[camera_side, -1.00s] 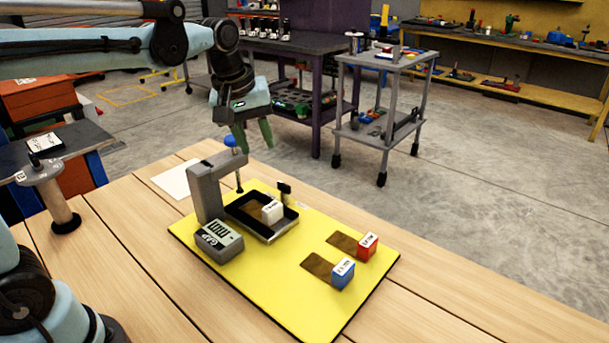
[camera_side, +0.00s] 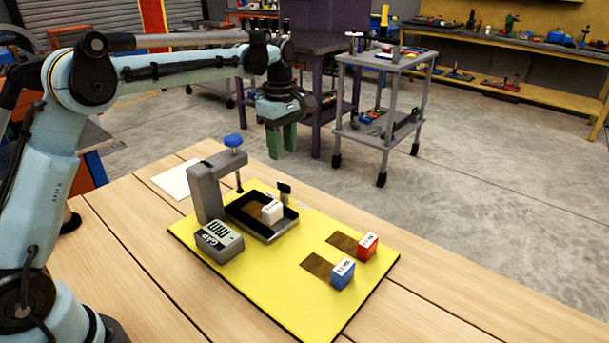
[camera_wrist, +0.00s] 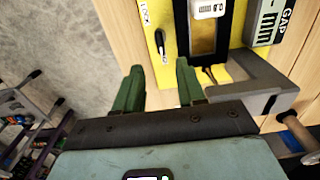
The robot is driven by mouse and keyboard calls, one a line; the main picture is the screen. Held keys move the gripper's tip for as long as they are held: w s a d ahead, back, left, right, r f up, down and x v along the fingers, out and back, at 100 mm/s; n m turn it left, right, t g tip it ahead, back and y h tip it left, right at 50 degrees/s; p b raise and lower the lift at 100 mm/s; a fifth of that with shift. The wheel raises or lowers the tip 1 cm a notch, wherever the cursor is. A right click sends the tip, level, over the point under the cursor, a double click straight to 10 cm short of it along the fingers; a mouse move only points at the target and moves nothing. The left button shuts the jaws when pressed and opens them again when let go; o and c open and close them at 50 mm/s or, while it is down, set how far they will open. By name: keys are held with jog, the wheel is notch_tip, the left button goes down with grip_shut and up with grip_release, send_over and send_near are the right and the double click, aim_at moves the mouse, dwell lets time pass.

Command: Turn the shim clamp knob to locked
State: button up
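A small black knob (camera_side: 284,188) stands on the yellow board beside the black-rimmed tray (camera_side: 271,239). In the wrist view the knob (camera_wrist: 160,42) shows as a dark bar near a "LOCK" label (camera_wrist: 146,15); the bar does not point straight at the label. A white block (camera_side: 272,211) sits in the tray. A grey clamp frame (camera_side: 207,192) stands over the tray's far-left side, with a blue-topped screw (camera_side: 234,141). My gripper (camera_side: 281,142) is above the board, beyond the clamp, fingers down. In the wrist view its fingers (camera_wrist: 160,82) are apart and empty.
A grey "GAP" display box (camera_side: 219,242) sits by the clamp frame. A red block (camera_side: 367,246) and a blue block (camera_side: 343,274) stand at the right of the yellow board (camera_side: 255,285). A white sheet (camera_side: 176,179) lies on the wooden table. The board's front is clear.

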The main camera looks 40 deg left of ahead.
aim_at(284, 183)
notch_tip(284, 183, down, 10)
jog(key=shift+r, duration=0.15)
jog(key=shift+c, duration=0.4)
grip_shut()
